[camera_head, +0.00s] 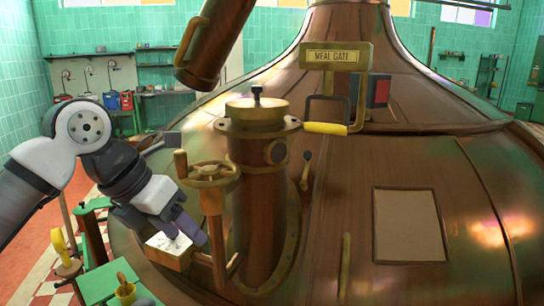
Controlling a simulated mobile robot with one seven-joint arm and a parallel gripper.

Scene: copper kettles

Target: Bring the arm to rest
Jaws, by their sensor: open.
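My arm reaches in from the left of the head view, bent at a white and grey joint. My gripper (186,237) points down and to the right, left of the handwheel post, and is open. Its fingertips are close to a small wooden box with a white face (165,252); I cannot tell whether they touch it. The brass handwheel (208,174) with its upright knob stands just right of my gripper. The large copper kettle (330,200) fills the middle and right.
A capped copper cylinder (258,200) rises beside the handwheel. A yellow-handled lever (325,128) sits under the "MEAL GATE" sign (337,56). A copper pipe (212,45) hangs above. Green stands (110,283) are at lower left. Open floor shows at far left.

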